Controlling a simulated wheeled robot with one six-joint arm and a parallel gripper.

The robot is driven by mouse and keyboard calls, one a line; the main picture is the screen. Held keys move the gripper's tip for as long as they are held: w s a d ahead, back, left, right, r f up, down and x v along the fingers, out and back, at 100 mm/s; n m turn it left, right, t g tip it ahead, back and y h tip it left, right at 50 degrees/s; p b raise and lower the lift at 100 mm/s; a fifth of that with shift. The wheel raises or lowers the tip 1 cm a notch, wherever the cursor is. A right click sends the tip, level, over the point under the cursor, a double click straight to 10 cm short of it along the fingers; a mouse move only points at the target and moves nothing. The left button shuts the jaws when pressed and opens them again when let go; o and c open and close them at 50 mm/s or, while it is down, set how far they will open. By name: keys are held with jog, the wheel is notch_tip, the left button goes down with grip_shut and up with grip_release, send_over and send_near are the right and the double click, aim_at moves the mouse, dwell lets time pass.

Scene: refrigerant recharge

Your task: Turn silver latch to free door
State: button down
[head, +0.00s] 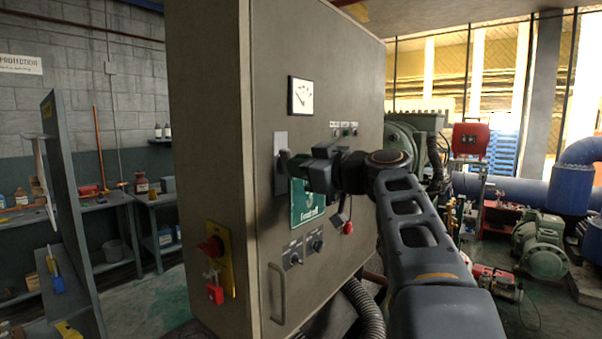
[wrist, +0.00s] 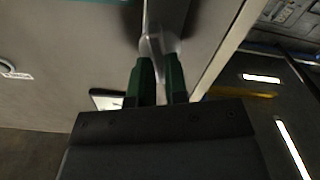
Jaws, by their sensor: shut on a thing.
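The silver latch (head: 280,142) is on the left part of the grey cabinet door (head: 345,75), near the door's edge. My gripper (head: 288,163) is at the latch, with its fingers reaching in from the right. In the wrist view the two green fingers of my gripper (wrist: 160,80) are closed around the silver latch (wrist: 158,42), whose lower part lies between and just beyond the fingertips. The fingers hide part of the latch in the head view. The door looks closed against the cabinet body (head: 208,120).
A gauge (head: 301,97) sits above the latch, and a green sign (head: 308,205) below my gripper. A door handle (head: 278,293) is lower down. A red switch with a padlock (head: 213,250) is on the cabinet's left side. Pumps and blue pipes (head: 515,190) stand at right.

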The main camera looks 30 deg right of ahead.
jog(key=shift+n+b, duration=0.4)
jog(key=shift+b, duration=0.05)
jog(key=shift+b, duration=0.45)
jog(key=shift+n+b, duration=1.2)
jog(key=shift+b, duration=0.05)
jog(key=shift+n+b, duration=0.5)
jog(key=shift+b, duration=0.15)
jog(key=shift+r+n+b, duration=0.1)
jog(key=shift+n+b, duration=0.3)
jog(key=shift+n, duration=0.2)
jog(key=shift+n+b, duration=1.8)
jog(key=shift+n, duration=0.3)
